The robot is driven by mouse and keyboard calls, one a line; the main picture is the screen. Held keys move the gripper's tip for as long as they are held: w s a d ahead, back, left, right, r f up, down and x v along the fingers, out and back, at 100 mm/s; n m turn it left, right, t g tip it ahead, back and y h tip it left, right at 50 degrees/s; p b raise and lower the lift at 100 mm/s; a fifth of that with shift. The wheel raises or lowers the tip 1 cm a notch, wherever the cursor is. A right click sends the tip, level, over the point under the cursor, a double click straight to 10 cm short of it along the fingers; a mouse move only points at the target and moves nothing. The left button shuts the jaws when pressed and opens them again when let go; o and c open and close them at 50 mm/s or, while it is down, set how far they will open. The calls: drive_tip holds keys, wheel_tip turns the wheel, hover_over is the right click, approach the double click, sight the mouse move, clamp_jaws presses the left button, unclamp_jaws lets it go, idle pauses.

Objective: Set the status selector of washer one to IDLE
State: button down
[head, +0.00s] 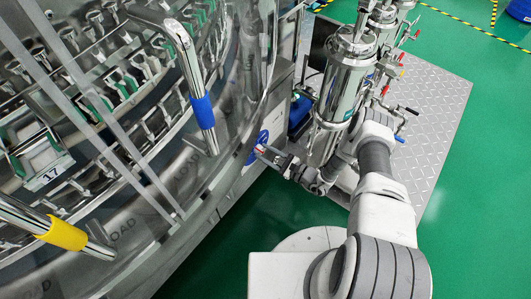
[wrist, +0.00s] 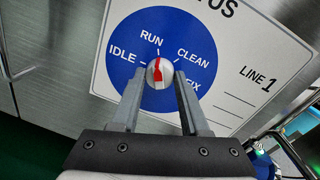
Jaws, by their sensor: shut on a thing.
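The status selector is a round white knob (wrist: 160,74) with a red pointer, at the centre of a blue dial (wrist: 122,77) marked IDLE, RUN, CLEAN and a partly hidden label ending in "IX". The pointer is roughly upright in the wrist view, toward the RUN mark; IDLE lies to its left. The white sign (wrist: 256,80) around the dial reads "LINE 1". My gripper (wrist: 160,80) has one finger on each side of the knob and is shut on it. In the head view my gripper (head: 262,151) reaches the blue dial (head: 254,158) on the washer's side.
The steel washer (head: 110,150) with its racks fills the left of the head view. Handles with a blue grip (head: 203,111) and a yellow grip (head: 62,233) stick out. Steel cylinders (head: 345,75) stand close beside my arm. Green floor (head: 480,180) is clear at right.

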drive_tip(key=n+p, duration=0.2)
drive_tip(key=n, duration=0.4)
drive_tip(key=shift+r+h, duration=0.15)
drive_tip(key=shift+h, duration=0.15)
drive_tip(key=n+p, duration=0.2)
drive_tip(key=n, duration=0.3)
drive_tip(key=shift+n, duration=0.4)
drive_tip(key=shift+c, duration=2)
unclamp_jaws()
drive_tip(key=p+v, duration=0.4)
drive_tip(key=v, duration=1.3)
drive_tip(key=shift+s+r, duration=0.15)
drive_tip(key=shift+s, duration=0.15)
